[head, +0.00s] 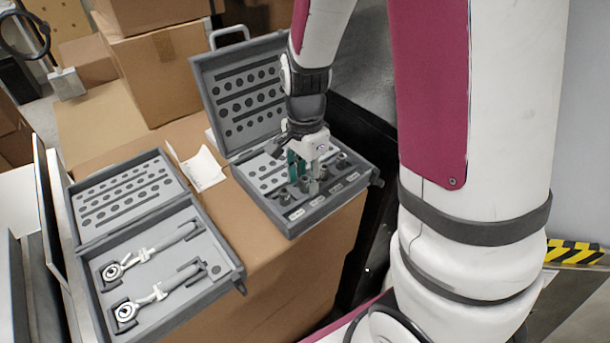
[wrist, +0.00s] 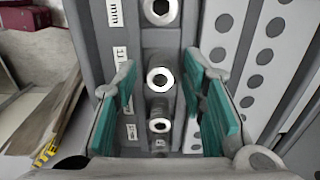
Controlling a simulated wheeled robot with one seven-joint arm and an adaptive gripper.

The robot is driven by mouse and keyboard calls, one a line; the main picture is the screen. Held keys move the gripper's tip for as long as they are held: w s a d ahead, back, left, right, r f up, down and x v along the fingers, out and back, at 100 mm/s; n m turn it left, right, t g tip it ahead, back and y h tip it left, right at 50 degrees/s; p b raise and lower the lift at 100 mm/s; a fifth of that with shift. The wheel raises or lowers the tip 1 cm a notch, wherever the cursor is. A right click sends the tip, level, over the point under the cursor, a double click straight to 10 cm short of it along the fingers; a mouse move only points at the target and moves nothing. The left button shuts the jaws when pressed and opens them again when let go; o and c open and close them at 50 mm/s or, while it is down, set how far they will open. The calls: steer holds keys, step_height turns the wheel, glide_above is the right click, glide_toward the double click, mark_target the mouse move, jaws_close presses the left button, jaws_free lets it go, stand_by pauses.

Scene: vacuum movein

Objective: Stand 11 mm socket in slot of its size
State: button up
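My gripper (head: 308,172) points down over the right open case (head: 290,232). In the wrist view its teal fingers (wrist: 161,108) are apart, one on each side of a row of upright metal sockets. A socket (wrist: 160,78) stands between the fingers with gaps on both sides. A smaller socket (wrist: 159,125) shows below it and a larger one (wrist: 160,10) above it. White size labels lie left of the row; the label (wrist: 120,60) by the middle socket seems to start with "11", but is partly hidden. Whether any socket is seated in its slot is unclear.
A second open case (head: 215,287) with two ratchet-like tools lies to the left. A paper (head: 200,168) lies between the cases on the cardboard box (head: 268,275). The right case's lid (head: 240,72) stands up behind. Panels with round holes (wrist: 270,55) fill the wrist view's right.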

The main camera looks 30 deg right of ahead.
mark_target(305, 178)
steer(key=shift+r, duration=0.1)
step_height(305, 178, up, 12)
steer(key=s+a+r+n+t, duration=0.2)
steer(key=s+r+n, duration=0.3)
steer(key=s+n, duration=0.2)
steer(key=s+a+r+n+t, duration=0.2)
steer(key=s+r+n+t, duration=0.1)
steer(key=s+n, duration=0.4)
steer(key=shift+r+n+t, duration=0.3)
steer(key=shift+r+n, duration=0.55)
steer(key=shift+n, duration=0.05)
steer(key=shift+a, duration=0.1)
